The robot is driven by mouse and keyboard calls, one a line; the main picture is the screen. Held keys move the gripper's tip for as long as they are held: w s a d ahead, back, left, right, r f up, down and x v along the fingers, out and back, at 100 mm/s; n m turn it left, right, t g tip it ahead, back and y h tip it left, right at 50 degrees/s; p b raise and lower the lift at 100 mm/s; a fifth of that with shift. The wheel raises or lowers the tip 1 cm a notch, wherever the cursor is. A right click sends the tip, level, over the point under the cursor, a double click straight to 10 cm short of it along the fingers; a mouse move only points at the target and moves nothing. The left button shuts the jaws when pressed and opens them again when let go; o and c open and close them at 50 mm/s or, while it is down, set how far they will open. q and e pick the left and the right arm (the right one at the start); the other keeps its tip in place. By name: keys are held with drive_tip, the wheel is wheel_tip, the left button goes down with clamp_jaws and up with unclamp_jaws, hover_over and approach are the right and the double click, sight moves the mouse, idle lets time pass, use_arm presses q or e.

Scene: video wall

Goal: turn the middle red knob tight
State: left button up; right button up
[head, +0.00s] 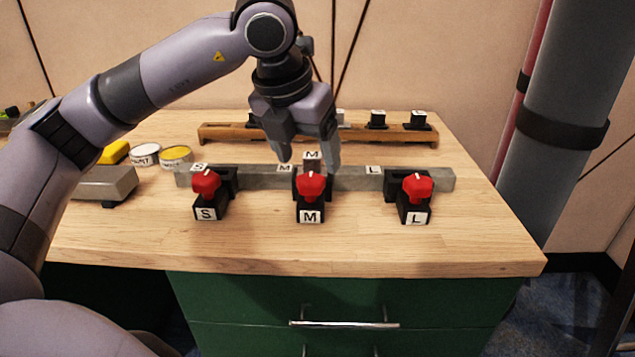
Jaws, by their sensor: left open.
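The middle red knob (311,187) sits on a black clamp labelled M (310,213), at the centre of a grey bar on the bench. My left gripper (308,165) points down just above and behind this knob. Its two fingers are apart, one to each side of the clamp's upper block (312,161), which also carries an M label. I cannot tell whether the fingers touch the block. The left red knob (206,184) is on the clamp labelled S, and the right red knob (417,187) is on the clamp labelled L. My right gripper is not in view.
The grey bar (440,180) runs across the wooden bench (400,246). Behind it is a wooden rack (222,133) with black blocks. Round tins (176,154) and a grey box (104,184) stand at the left. A thick grey pipe (565,110) rises at the right. The bench front is clear.

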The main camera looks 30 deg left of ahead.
sight(310, 179)
use_arm(q)
drive_tip(key=x, duration=0.3)
drive_tip(key=a+b+x, duration=0.1)
drive_tip(key=x, duration=0.2)
drive_tip(key=shift+w+a+f, duration=0.2)
drive_tip(key=shift+w+a, duration=0.05)
drive_tip(key=shift+w, duration=0.05)
drive_tip(key=c, duration=1)
